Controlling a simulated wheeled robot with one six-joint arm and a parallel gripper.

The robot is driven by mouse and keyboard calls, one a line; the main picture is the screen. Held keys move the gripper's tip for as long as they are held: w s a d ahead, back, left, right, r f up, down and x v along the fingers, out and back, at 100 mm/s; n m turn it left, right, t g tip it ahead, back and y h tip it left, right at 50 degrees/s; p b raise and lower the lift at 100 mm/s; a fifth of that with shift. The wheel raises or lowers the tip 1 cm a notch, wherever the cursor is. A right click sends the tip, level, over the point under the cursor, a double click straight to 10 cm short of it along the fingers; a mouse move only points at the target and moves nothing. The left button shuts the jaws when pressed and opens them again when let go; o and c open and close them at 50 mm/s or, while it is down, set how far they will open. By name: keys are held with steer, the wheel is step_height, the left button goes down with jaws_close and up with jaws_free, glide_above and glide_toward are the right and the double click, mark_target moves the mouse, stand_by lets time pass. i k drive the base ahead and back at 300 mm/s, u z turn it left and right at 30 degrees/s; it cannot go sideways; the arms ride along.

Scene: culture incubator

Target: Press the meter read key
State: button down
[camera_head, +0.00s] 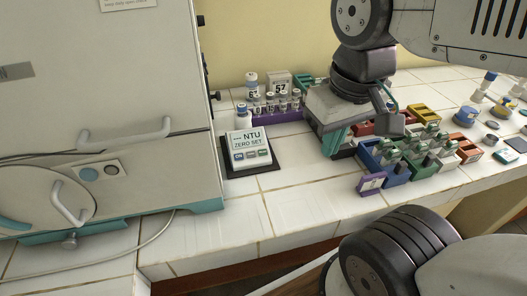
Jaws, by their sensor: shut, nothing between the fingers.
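The meter (247,139) is a small white box on a dark mat (237,170) on the tiled bench, right of the incubator. Its display reads "--- NTU ZERO SET". Below the display is a row of three small keys (251,155), the left one blue and the right one greenish; their labels are too small to read. My gripper (333,152) points down to the right of the meter, apart from it. Its teal fingers are shut and empty, near the left end of the coloured racks.
A purple rack (278,116) with several labelled vials stands behind the meter. Blue, red and yellow racks (397,173) stand right of my gripper. The incubator (150,90) closes off the left. Bare tiles (295,197) lie in front, up to the bench edge.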

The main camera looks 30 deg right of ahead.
mark_target(265, 152)
steer(key=z, duration=0.05)
steer(key=k, duration=0.5)
steer(key=z, duration=1.05)
steer(key=k, duration=1.25)
steer(key=u, duration=0.75)
steer(key=i, duration=1)
steer(key=z, duration=0.05)
